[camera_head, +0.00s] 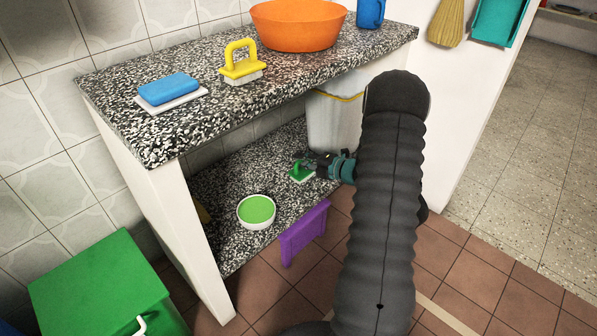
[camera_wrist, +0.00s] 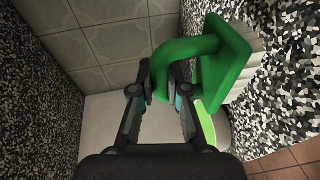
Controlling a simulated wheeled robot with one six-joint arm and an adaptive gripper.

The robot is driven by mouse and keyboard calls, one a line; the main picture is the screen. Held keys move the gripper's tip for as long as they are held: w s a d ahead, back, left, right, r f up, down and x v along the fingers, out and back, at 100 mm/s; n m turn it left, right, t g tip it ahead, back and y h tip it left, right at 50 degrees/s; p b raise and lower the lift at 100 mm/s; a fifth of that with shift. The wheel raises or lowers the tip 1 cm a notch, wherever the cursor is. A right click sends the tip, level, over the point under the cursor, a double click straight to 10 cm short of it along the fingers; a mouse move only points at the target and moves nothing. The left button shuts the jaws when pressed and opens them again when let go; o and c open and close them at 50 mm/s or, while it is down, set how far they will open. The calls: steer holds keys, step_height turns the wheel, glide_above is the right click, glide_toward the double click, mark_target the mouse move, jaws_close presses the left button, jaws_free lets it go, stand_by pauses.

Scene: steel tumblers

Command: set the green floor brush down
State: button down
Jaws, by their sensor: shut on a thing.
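The green floor brush (camera_head: 301,174) is low over the speckled lower shelf (camera_head: 217,190), toward its right side. My gripper (camera_head: 308,164) reaches in under the counter and is shut on the brush's handle. In the wrist view, the gripper's fingers (camera_wrist: 162,88) close on the looped green handle (camera_wrist: 187,52), with the flat green brush head (camera_wrist: 225,62) to the right. Pale bristles show beyond the head, facing the speckled shelf (camera_wrist: 284,95). I cannot tell whether they touch it.
A white bowl with green inside (camera_head: 257,211) stands left of the brush. A pale bucket (camera_head: 333,122) is behind, close to my gripper. The counter above (camera_head: 196,128) limits headroom; shelf space between bowl and brush is clear.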

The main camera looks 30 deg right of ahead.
mark_target(301, 170)
steer(key=shift+w+a+f, duration=0.35)
steer(key=shift+f+b, duration=0.35)
steer(key=shift+f, duration=1.6)
steer(key=shift+f, duration=0.2)
steer(key=c, duration=1.2)
jaws_free()
steer(key=shift+r, duration=0.15)
